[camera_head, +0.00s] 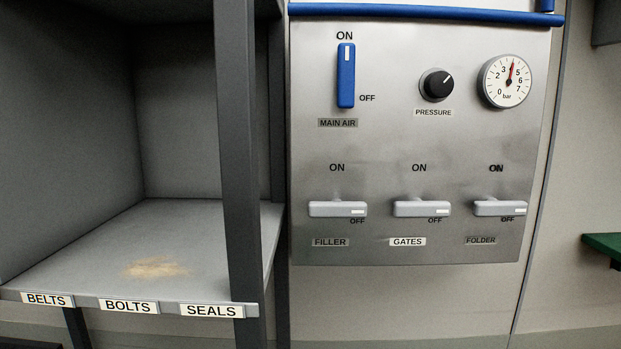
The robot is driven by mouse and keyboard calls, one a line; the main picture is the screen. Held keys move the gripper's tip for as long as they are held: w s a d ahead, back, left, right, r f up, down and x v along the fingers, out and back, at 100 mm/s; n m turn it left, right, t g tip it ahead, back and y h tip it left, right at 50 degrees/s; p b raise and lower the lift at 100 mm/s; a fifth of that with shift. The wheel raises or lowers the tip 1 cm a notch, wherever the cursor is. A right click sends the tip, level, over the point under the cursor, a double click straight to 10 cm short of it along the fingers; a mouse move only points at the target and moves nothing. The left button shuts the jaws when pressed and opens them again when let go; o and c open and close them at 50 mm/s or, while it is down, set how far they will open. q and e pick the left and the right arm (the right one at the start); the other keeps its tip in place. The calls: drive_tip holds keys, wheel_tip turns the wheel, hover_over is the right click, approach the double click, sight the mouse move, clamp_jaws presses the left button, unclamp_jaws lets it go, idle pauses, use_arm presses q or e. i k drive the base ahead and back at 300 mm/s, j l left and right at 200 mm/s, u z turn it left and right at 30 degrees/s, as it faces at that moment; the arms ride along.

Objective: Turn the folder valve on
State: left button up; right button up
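The folder valve (499,208) is a grey lever at the lower right of the metal panel, above the label FOLDER. Its handle lies level, with the white-marked end at the right by OFF; ON is printed above it. The gates valve (421,209) and the filler valve (337,209) sit to its left in the same row, also level with their marked ends by OFF. The blue main air valve (346,76) at the upper left stands upright, its marked end towards ON. Neither of my grippers is in view.
A pressure knob (437,85) and a bar gauge (506,81) are above the valves; the gauge needle points just above the middle. A grey shelf (95,235) with a dark post (240,150) stands left of the panel. A green ledge (604,243) juts in at the right edge.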

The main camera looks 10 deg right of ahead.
sight(492, 208)
drive_tip(key=z, duration=1.4)
